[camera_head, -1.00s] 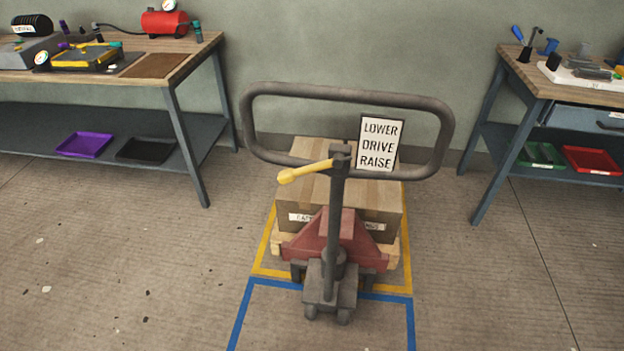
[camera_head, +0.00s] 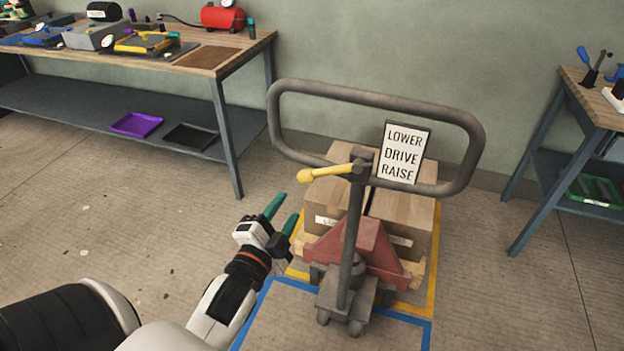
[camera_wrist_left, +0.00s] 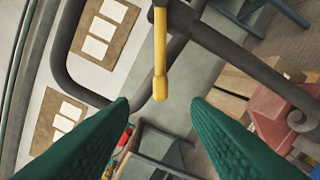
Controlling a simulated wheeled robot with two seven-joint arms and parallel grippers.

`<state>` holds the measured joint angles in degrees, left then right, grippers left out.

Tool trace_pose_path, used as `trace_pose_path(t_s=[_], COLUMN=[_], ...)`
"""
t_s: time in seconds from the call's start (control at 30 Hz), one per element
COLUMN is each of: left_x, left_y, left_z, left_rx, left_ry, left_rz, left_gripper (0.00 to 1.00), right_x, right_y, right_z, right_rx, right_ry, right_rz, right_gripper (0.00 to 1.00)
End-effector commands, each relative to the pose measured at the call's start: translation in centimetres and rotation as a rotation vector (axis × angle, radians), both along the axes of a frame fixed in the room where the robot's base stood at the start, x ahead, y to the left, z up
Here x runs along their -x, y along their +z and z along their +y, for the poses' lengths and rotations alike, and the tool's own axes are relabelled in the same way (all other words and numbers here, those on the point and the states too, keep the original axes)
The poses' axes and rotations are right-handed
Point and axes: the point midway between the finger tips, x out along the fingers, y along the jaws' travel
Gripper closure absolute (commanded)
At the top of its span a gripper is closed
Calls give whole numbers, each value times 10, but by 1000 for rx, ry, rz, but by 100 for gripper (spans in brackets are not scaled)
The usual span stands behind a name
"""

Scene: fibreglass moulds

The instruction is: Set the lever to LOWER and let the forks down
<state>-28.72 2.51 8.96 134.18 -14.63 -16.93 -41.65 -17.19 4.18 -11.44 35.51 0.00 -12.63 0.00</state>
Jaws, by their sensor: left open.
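The pallet jack's yellow lever (camera_head: 325,173) sticks out to the left from the top of the grey handle post (camera_head: 353,235). The sign (camera_head: 404,152) beside it on the loop handle (camera_head: 380,97) reads LOWER, DRIVE, RAISE from top to bottom. My left gripper (camera_head: 283,213) is open and empty, below and left of the lever, apart from it. In the left wrist view the lever (camera_wrist_left: 160,60) hangs between and beyond the two green fingers (camera_wrist_left: 152,135). The forks are hidden under the load. My right gripper is not in view.
Cardboard boxes (camera_head: 402,208) sit on a wooden pallet behind the red jack body (camera_head: 362,250). Yellow and blue floor lines surround them. A workbench (camera_head: 235,62) stands at the left, another table (camera_head: 590,106) at the right. The floor on the left is clear.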

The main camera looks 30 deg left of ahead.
Motion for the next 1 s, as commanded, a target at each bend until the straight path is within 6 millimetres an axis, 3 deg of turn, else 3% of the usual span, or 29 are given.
trace_pose_path(t_s=[0.3,0.5,0.7,0.97,1.0], left_x=[-63,-93,-105,-105,-105], left_y=[2,1,0,-1,-1], left_z=[11,17,19,20,20], left_rx=[3,3,3,3,3], left_ry=[-1,-2,-1,-1,-1], left_rz=[-2,-1,2,2,2], left_gripper=[56,56,56,56,63], right_x=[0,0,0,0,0], right_y=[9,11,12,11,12], right_z=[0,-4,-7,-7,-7], right_rx=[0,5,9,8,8], right_ry=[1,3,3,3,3], right_rz=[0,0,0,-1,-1], right_gripper=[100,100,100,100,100])
